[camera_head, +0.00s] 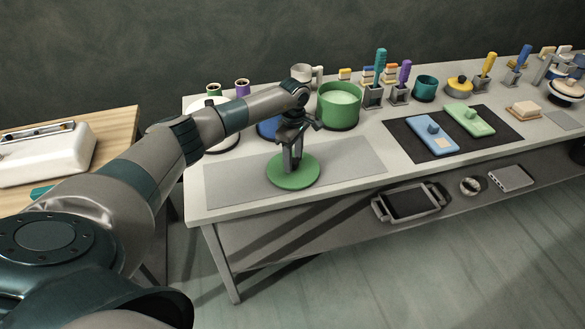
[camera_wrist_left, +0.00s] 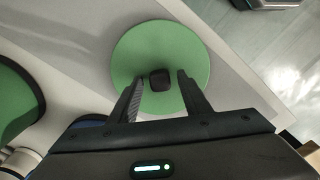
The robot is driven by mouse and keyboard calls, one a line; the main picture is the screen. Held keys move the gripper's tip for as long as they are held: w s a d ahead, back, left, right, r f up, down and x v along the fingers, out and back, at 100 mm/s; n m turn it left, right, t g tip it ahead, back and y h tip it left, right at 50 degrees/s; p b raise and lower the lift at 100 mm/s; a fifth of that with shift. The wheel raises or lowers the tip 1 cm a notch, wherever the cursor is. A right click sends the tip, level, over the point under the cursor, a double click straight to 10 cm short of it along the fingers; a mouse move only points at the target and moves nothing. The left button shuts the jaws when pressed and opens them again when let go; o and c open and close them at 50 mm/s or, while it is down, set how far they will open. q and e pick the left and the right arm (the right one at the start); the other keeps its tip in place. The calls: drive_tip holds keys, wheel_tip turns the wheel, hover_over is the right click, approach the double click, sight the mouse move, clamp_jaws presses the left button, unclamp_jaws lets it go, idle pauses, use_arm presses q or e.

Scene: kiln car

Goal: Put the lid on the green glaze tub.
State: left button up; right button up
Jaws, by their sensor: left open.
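The green lid (camera_head: 303,178) lies flat on the grey mat near the table's front edge. In the left wrist view the lid (camera_wrist_left: 160,35) is a green disc with a dark knob (camera_wrist_left: 159,79) at its middle. My left gripper (camera_head: 293,166) is over the lid, pointing down. In the left wrist view its two fingers (camera_wrist_left: 158,90) are apart, one on each side of the knob. The green glaze tub (camera_head: 340,112) stands behind and right of the lid, uncovered, with pale green glaze inside. Its side also shows in the left wrist view (camera_wrist_left: 15,100). My right gripper is out of view.
A blue tub (camera_head: 268,128) stands partly hidden behind my left arm, left of the green tub. A grey mug (camera_head: 303,74) and brush holders (camera_head: 373,96) stand close behind and beside the green tub. A dark mat (camera_head: 395,127) with blue and green blocks lies to the right.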

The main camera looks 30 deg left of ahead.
use_arm(q)
clamp_jaws()
drive_tip(key=shift+r, duration=0.25)
drive_tip(key=shift+r, duration=0.3)
idle(0.7)
drive_tip(key=shift+r+p, duration=0.55)
drive_tip(key=shift+r, duration=0.2)
drive_tip(key=shift+r+p, duration=0.3)
drive_tip(key=shift+r, duration=0.55)
